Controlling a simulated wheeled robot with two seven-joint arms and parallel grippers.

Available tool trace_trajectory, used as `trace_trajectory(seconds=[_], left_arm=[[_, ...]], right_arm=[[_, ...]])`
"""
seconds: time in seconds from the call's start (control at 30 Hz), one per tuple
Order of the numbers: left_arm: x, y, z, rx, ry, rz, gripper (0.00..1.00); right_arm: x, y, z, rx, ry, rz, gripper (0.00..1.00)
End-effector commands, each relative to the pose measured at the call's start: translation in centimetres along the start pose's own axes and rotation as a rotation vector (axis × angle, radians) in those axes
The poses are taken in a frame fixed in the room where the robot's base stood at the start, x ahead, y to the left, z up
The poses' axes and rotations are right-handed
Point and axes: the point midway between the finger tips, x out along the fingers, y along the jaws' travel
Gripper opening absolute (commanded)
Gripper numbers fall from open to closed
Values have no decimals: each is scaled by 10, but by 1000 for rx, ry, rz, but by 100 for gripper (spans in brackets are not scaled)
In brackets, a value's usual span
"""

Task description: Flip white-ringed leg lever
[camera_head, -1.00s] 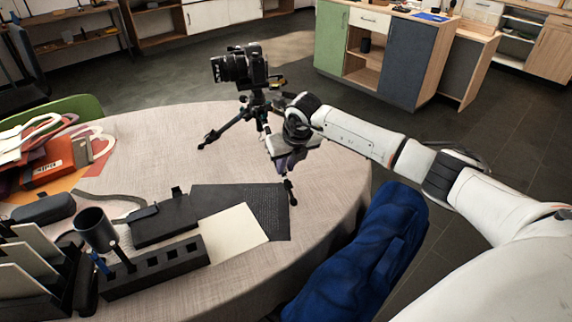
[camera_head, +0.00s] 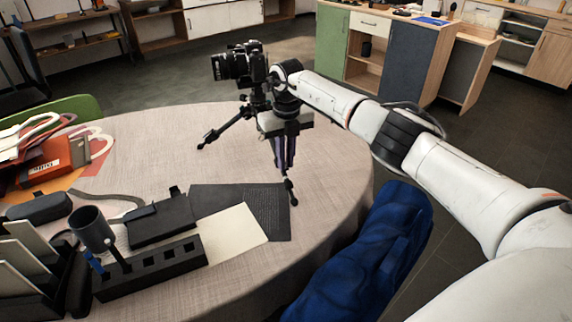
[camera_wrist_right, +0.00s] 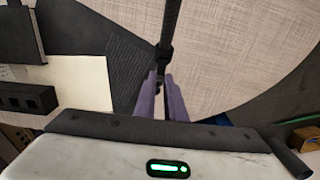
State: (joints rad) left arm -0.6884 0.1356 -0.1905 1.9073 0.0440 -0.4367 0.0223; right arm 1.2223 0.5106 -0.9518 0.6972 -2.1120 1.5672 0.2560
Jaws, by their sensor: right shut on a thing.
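A black tripod (camera_head: 226,129) stands on the round table with a black camera (camera_head: 238,66) on top. Its near leg (camera_head: 290,188) runs down toward me, with its upper part hidden behind my right gripper (camera_head: 285,164). The purple fingers of the right gripper point down along this leg. In the right wrist view, the leg (camera_wrist_right: 172,20) comes down to a dark joint fitting (camera_wrist_right: 165,51) by the fingertips (camera_wrist_right: 159,77). The fingers are shut on a small dark part there, mostly hidden between them. I cannot make out a white ring. My left gripper is not in view.
The cloth-covered table (camera_head: 330,180) is clear right of the tripod. A dark mat (camera_head: 262,207), a pale sheet (camera_head: 232,234) and a black slotted block (camera_head: 150,268) lie in front. A blue cloth-covered thing (camera_head: 365,255) stands beside the table's right edge.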

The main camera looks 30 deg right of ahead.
Motion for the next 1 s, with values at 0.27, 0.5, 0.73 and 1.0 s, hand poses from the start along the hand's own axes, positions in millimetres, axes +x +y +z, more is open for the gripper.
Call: trace_trajectory(seconds=[0.27,0.5,0.73,1.0], left_arm=[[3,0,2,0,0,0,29],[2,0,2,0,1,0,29],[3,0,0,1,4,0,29],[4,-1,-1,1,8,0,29]], right_arm=[[-2,-1,0,0,19,-1,0],[-2,-1,0,1,18,0,22],[-2,0,0,0,18,1,29],[-18,0,2,1,14,2,29]])
